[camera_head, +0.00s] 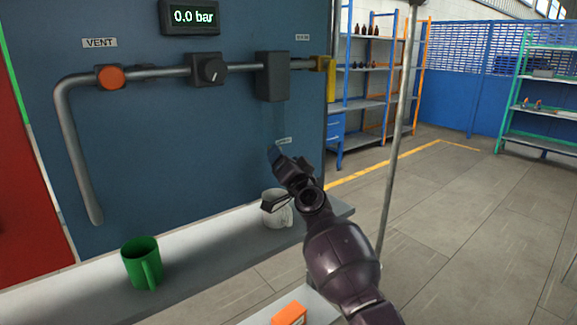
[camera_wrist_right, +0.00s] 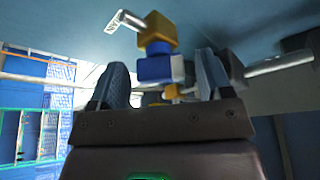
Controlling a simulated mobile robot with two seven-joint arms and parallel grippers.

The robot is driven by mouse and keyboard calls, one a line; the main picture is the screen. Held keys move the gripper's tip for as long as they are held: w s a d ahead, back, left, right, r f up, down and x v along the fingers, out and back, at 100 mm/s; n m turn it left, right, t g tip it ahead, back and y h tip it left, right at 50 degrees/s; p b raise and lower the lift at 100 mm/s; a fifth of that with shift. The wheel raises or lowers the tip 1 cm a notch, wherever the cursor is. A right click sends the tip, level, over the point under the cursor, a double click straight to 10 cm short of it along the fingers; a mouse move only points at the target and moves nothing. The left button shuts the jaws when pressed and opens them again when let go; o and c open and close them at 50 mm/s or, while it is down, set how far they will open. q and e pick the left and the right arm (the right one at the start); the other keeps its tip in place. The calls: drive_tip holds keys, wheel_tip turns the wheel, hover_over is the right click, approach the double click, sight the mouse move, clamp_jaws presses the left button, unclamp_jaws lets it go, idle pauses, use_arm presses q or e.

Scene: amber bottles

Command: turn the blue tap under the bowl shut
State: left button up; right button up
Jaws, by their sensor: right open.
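My right gripper (camera_head: 275,155) reaches up toward the blue panel, just below the dark box on the pipe. A faint, see-through bowl (camera_head: 273,118) seems to hang under that box. The right wrist view shows the gripper's two blue-padded fingers apart, with a gap between them. A small blue block (camera_wrist_right: 154,69), likely the blue tap, shows in that gap beneath a yellow block (camera_wrist_right: 160,32). I cannot tell whether the fingers touch it. In the head view the tap cannot be made out from the gripper. My left gripper is not in view.
A dark box (camera_head: 272,75), a black knob (camera_head: 208,70) and an orange vent knob (camera_head: 110,77) sit on the pipe. The display (camera_head: 190,17) reads 0.0 bar. A whitish mug (camera_head: 275,212) and a green mug (camera_head: 140,264) stand on the ledge below. Open floor lies right.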

drive_tip(key=p+v, duration=0.2)
drive_tip(key=v, duration=0.8)
drive_tip(key=shift+s+d+f, duration=0.2)
drive_tip(key=shift+s, duration=0.15)
drive_tip(key=shift+c, duration=0.4)
